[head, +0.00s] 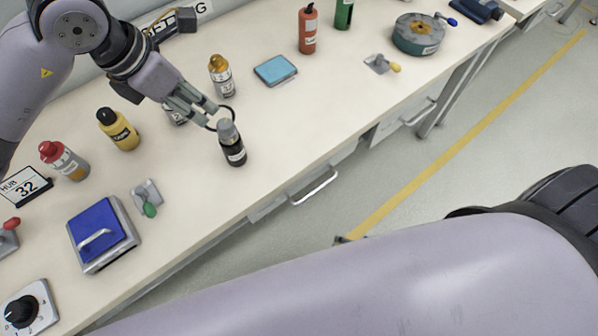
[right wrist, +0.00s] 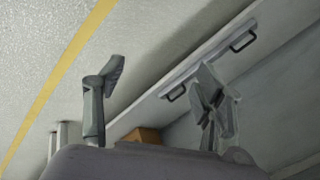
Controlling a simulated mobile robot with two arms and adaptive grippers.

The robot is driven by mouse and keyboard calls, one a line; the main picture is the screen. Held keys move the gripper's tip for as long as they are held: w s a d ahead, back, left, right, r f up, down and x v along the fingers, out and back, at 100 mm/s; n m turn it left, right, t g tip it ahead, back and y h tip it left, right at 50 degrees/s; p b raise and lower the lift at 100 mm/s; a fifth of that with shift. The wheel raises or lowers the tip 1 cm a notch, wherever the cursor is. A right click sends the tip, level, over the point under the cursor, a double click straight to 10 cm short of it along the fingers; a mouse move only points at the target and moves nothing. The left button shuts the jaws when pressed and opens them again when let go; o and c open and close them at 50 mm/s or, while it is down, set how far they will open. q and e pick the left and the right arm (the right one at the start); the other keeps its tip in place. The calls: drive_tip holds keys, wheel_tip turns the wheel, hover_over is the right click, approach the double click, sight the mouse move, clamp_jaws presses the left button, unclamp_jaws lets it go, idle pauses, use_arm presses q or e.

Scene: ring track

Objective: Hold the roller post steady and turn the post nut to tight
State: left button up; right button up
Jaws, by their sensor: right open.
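I cannot pick out a roller post or a post nut for sure in either view. My left gripper (head: 212,114) is over the bench in the head view, its fingers pointing down and right. A thin dark loop shows at its fingertips, just above and beside a black bottle with a grey cap (head: 232,146); I cannot tell whether they touch. How far its fingers are apart is unclear. My right gripper (right wrist: 162,75) shows in the right wrist view, its two fingers wide apart and empty, below bench level; it is not in the head view.
The bench (head: 300,125) holds several bottles, a light-blue pad (head: 276,70), a green round fixture (head: 418,36), a blue-lidded box (head: 101,234), small levers and a dial (head: 24,308). Drawer handles (head: 315,187) stick out from its front. Floor with a yellow line (head: 470,134) lies clear beyond.

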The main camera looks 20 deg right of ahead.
drive_tip(key=w+a+r+m+t+y, duration=0.1)
drive_tip(key=w+a+r+m+y, duration=0.25)
drive_tip(key=r, duration=0.55)
drive_tip(key=a+r+m+y, duration=0.2)
drive_tip(key=a+r+m, duration=0.3)
drive_tip(key=a+r, duration=0.3)
drive_tip(key=w+a+r+m+t+y, duration=0.15)
drive_tip(key=a+r+m, duration=0.3)
drive_tip(key=r, duration=0.55)
drive_tip(key=m+t+y, duration=0.2)
drive_tip(key=m+t, duration=0.5)
approach(239, 145)
drive_tip(key=shift+g, duration=0.25)
drive_tip(key=x, duration=1.2)
drive_tip(key=shift+w+a+r, duration=0.1)
drive_tip(key=shift+w+r, duration=0.05)
drive_tip(key=shift+w, duration=0.15)
drive_tip(key=shift+c, duration=0.2)
